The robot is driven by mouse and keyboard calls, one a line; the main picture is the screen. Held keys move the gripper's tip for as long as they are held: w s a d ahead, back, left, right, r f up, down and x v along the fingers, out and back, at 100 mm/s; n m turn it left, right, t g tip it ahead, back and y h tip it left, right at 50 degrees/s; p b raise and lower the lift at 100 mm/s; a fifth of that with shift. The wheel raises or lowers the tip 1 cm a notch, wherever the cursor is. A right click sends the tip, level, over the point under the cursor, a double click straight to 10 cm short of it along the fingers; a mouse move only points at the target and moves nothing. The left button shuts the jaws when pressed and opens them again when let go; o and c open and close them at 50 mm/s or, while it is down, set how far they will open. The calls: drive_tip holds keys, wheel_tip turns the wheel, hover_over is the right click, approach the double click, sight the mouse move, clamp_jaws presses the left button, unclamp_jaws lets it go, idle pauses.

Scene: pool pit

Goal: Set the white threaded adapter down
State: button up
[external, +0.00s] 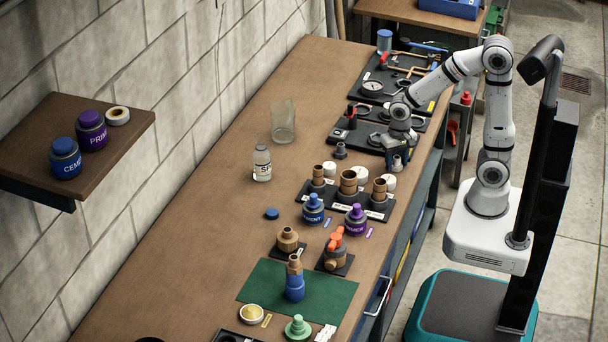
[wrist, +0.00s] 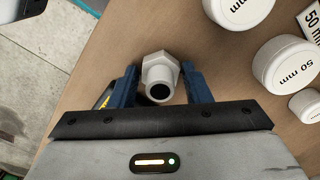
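The white threaded adapter (wrist: 160,75) is in the wrist view, with a hexagonal collar and a round dark opening facing the camera. In the external view my gripper (external: 398,156) points down, low over the right edge of the bench, beside the white caps. The adapter is small and partly hidden there. I cannot tell whether its underside touches the bench.
White 50 mm caps (wrist: 285,65) lie close to the right in the wrist view. On the bench (external: 225,175), a black tray with brown fittings (external: 348,182) and dark tool trays (external: 370,88) flank my gripper. A dark grey fitting (external: 340,150) stands to its left.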

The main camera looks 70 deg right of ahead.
sight(397, 157)
drive_tip(key=o, duration=0.3)
wheel_tip(397, 157, up, 12)
drive_tip(key=p, duration=0.2)
drive_tip(key=shift+s+d+f+n+t, duration=0.2)
drive_tip(key=shift+s+d+n+t, duration=0.25)
drive_tip(key=shift+s+n, duration=0.95)
drive_tip(key=shift+s+d+f+n+t, duration=0.15)
drive_tip(key=shift+s+d+n+t, duration=0.3)
drive_tip(key=shift+s+n, duration=0.9)
drive_tip(key=shift+s+d+f+n+t, duration=0.25)
drive_tip(key=shift+s+d+n, duration=0.3)
drive_tip(key=shift+s+n, duration=0.85)
drive_tip(key=shift+w+n, duration=0.35)
drive_tip(key=shift+w, duration=0.05)
